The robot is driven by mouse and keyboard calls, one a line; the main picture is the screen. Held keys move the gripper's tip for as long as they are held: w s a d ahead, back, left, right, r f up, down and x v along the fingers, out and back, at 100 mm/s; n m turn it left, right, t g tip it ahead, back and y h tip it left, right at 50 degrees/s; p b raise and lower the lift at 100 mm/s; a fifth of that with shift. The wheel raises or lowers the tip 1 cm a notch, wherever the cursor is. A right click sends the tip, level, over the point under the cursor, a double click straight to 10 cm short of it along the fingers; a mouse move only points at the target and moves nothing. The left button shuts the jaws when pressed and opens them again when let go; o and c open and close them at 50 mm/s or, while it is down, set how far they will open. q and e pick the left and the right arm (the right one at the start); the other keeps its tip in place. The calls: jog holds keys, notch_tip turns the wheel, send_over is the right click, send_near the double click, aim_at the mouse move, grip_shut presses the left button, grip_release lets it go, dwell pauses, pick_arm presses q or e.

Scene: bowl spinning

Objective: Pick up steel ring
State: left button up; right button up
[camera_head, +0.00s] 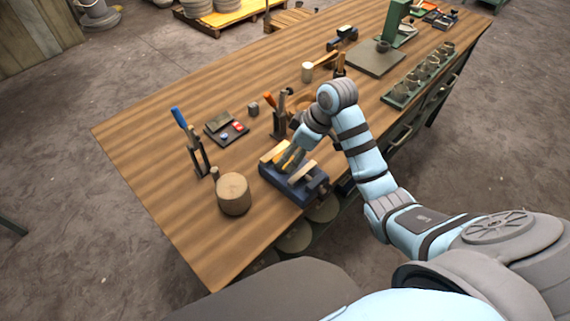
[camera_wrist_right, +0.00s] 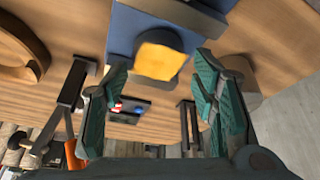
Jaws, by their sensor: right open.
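I cannot clearly make out a steel ring. A small dark grey round piece (camera_head: 253,108) stands on the wooden table behind the blue block, too small to identify. My right gripper (camera_head: 289,160) is over the blue vise-like block (camera_head: 312,190), which carries pale wooden pieces. In the right wrist view the gripper (camera_wrist_right: 164,88) is open, its teal finger pads wide apart. A yellow piece (camera_wrist_right: 160,62) shows between and beyond the fingertips, in front of a dark grey rounded part (camera_wrist_right: 183,40) of the blue block (camera_wrist_right: 135,25). Nothing is seen held. My left gripper is out of view.
A wooden stump (camera_head: 233,195) stands left of the blue block. A blue-handled tool in a stand (camera_head: 198,155), a small dark tray (camera_head: 226,131) and an orange-handled tool (camera_head: 272,108) are behind it. A mallet (camera_head: 308,72) lies farther back. The table's left end is clear.

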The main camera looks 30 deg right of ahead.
jog(key=x, duration=0.3)
jog(key=shift+w+f, duration=0.2)
jog(key=shift+w, duration=0.25)
jog(key=shift+s+r, duration=0.1)
jog(key=shift+s, duration=0.15)
jog(key=shift+c, duration=0.8)
jog(key=c, duration=0.9)
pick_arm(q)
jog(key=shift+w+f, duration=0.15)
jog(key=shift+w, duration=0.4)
pick_arm(e)
jog(key=shift+r, duration=0.1)
